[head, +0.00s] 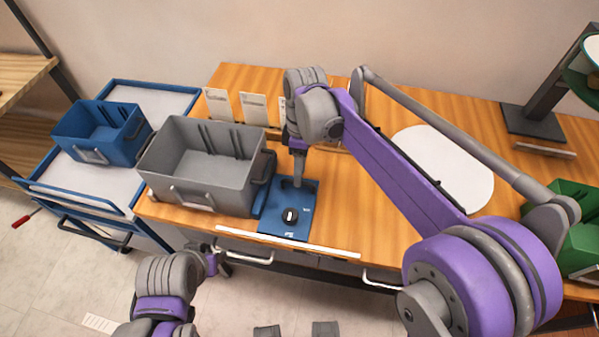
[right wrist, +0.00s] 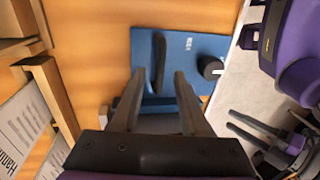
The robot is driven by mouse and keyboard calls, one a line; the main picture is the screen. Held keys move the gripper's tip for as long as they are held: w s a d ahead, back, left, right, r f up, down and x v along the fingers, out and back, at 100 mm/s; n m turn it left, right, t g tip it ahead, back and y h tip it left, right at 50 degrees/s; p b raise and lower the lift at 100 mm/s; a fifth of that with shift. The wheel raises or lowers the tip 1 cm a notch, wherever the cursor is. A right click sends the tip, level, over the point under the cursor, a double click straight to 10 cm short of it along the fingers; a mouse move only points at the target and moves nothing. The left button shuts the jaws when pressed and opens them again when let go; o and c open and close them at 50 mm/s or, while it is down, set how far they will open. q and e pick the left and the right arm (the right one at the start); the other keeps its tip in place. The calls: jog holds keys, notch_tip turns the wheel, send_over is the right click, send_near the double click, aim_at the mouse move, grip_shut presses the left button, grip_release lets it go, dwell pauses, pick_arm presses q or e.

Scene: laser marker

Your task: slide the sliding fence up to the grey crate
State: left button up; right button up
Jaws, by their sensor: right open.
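The grey crate (head: 182,190) stands on the left end of the wooden table. In the right wrist view the blue plate (right wrist: 198,45) carries a dark raised bar and the knob. My right gripper (head: 298,180) is over the plate, its open fingers (right wrist: 158,78) pointing at the bar, apparently on either side; contact cannot be told. My left gripper (head: 219,262) is low before the table, its fingers apart in the wrist view (right wrist: 252,130).
A blue crate (head: 92,140) sits on a blue-framed cart (head: 165,97) at the left. Upright white cards (head: 219,104) stand behind the grey crate. A white oval plate (head: 445,165) and a green crate (head: 577,215) are at the right. Bare table lies right of the fence.

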notch_tip(320, 180, up, 9)
jog(key=w, duration=0.1)
jog(key=shift+w+d+r+p, duration=0.15)
jog(key=shift+w+d+p, duration=0.1)
jog(key=shift+w+p, duration=0.1)
jog(key=s+d+f+m+t, duration=0.2)
jog(key=s+d+f+m, duration=0.1)
jog(key=s+d+m, duration=0.1)
jog(key=s+d+f+m+t+p, duration=0.1)
jog(key=s+d+f+m+t, duration=0.2)
jog(key=s, duration=0.5)
jog(key=s+d+f+m+t, duration=0.2)
jog(key=s+d+f+m, duration=0.3)
jog(key=s+d+m, duration=0.1)
jog(key=shift+s+d+f+m+t+h+p, duration=0.25)
jog(key=shift+s+d+m+p, duration=0.2)
jog(key=shift+m, duration=0.45)
dwell(0.4)
